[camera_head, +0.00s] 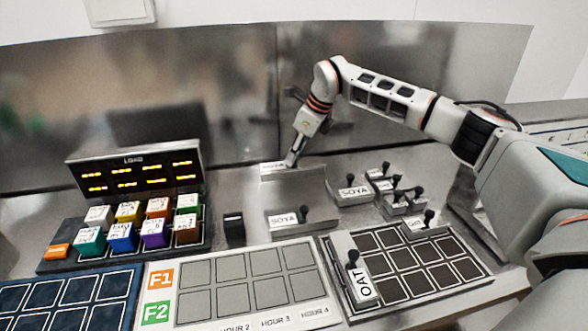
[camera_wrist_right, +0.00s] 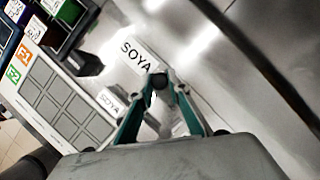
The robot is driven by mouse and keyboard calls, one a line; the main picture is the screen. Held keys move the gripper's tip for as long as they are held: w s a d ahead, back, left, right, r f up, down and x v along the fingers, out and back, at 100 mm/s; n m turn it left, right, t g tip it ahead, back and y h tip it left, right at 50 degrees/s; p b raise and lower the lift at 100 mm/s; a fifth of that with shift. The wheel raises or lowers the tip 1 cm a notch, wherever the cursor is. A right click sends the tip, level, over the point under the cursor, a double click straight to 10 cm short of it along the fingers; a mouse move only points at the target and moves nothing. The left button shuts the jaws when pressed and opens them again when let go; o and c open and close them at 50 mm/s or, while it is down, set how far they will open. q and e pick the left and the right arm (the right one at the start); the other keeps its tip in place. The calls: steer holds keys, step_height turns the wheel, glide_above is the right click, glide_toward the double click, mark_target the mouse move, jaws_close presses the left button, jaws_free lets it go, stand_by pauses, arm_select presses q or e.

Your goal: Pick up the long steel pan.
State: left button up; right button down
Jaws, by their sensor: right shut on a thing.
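The long steel pan (camera_head: 304,183) stands at the back of the steel counter, with a white label at its left end. My right gripper (camera_head: 291,161) comes down on it from above, at the label end. In the right wrist view the fingers (camera_wrist_right: 158,82) close together at the pan's near part, beside a white label reading SOYA (camera_wrist_right: 138,50). The fingers hide the part they grip. I cannot tell whether the pan touches the counter. My left gripper is not in view.
Another SOYA pan (camera_head: 289,221) stands in front, and another (camera_head: 352,191) to the right among several small knobbed pans. A display with coloured cubes stands left, beside a black block (camera_head: 234,227).

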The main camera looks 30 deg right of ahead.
step_height(320, 180, up, 12)
stand_by(0.4)
